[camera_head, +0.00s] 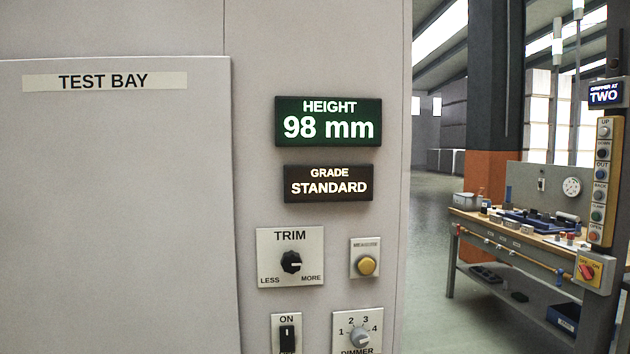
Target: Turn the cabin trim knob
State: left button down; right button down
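The trim knob (291,262) is a black round knob on a light plate marked TRIM, with LESS at lower left and MORE at lower right. A small pale pointer mark shows on its right side. The plate sits on the grey cabinet front (318,60). Above it, a green display (328,122) reads HEIGHT 98 mm and a dark display (328,183) reads GRADE STANDARD. Neither of my grippers is in view, and nothing touches the knob.
A yellow button (366,266) is right of the knob. An ON switch (287,337) and a numbered DIMMER dial (358,335) sit below. A TEST BAY panel (120,200) fills the left. A workbench (520,233) and a yellow button strip (602,180) stand at right.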

aim_at(290, 262)
jog(key=z, duration=2.05)
jog(key=k, duration=0.8)
jog(key=u, duration=1.3)
jog(key=i, duration=0.5)
jog(key=z, duration=0.05)
